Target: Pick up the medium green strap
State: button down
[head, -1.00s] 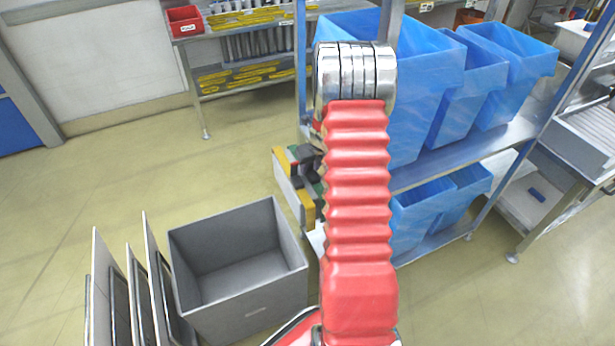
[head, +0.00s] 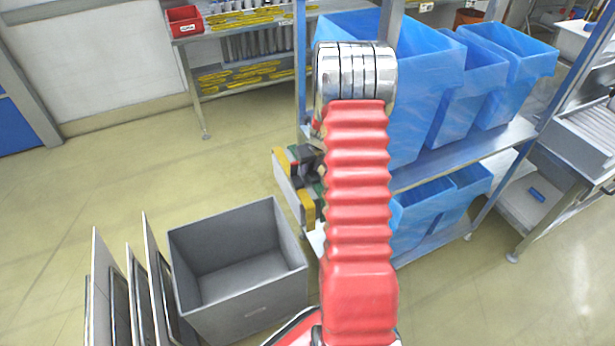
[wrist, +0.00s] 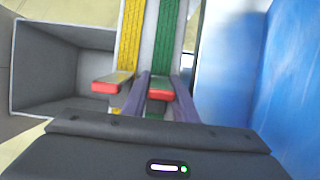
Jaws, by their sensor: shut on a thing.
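A green strap (wrist: 166,35) with a red end runs away from me in the wrist view, against a pale panel. My gripper (wrist: 161,84) has one finger on each side of its red end and is shut on this strap. A yellow strap (wrist: 131,38), also red-ended, hangs beside it on the left, outside the fingers. In the head view the yellow strap (head: 307,208) shows left of my red arm, and my arm hides most of the green one. The strap's size cannot be judged.
A grey open box (head: 238,262) stands on the floor at lower left, with several upright panels (head: 155,280) beside it. Blue bins (head: 425,75) fill the rack at right. A red bin (head: 185,20) sits on the back shelf.

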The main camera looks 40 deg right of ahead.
notch_tip(320, 180, up, 18)
dwell(0.8)
dwell(0.5)
notch_tip(320, 180, up, 14)
dwell(1.6)
notch_tip(320, 180, up, 14)
dwell(1.8)
jog(key=shift+r, duration=0.1)
